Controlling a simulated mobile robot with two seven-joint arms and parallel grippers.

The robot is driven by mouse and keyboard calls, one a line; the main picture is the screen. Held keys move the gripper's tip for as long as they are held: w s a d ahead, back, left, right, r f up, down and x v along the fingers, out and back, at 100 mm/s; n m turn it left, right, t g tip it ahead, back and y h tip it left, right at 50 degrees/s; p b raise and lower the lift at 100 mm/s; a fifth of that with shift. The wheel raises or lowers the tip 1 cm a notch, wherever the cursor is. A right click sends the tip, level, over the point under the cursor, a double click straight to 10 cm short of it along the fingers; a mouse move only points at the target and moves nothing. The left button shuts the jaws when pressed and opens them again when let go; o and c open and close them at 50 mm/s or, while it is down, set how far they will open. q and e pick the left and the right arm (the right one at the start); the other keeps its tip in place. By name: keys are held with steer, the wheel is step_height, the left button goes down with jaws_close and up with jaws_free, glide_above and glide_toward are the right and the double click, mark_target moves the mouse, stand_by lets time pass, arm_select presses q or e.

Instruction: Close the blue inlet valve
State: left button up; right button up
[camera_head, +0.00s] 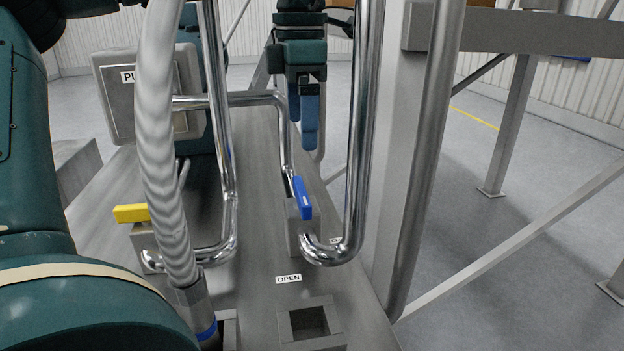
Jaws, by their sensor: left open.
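The blue inlet valve (302,199) has a short blue lever on a metal body, joined to shiny pipes on the sloping grey panel. The lever lies roughly lengthwise, pointing away up the panel with a slight tilt. My left gripper (303,125) hangs fingers down beyond and above the blue lever, apart from it in the picture. Its blue fingers are open and hold nothing visible. An OPEN label (289,279) is in front of the valve. A second label is mostly hidden by the pipe bend. My right gripper is not in view.
A yellow valve lever (131,213) sits to the left, pointing sideways. A thick braided hose (159,130) and bent steel pipes (359,130) stand close around the blue valve. A grey box (118,97) is behind the hose. A square opening (310,322) lies at the front.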

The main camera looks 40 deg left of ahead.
mark_target(301, 189)
arm_select(q)
step_height(301, 189, down, 12)
steer(key=shift+s+r+p, duration=0.15)
steer(key=shift+r+p, duration=0.05)
steer(key=shift+p, duration=0.1)
steer(key=c, duration=0.7)
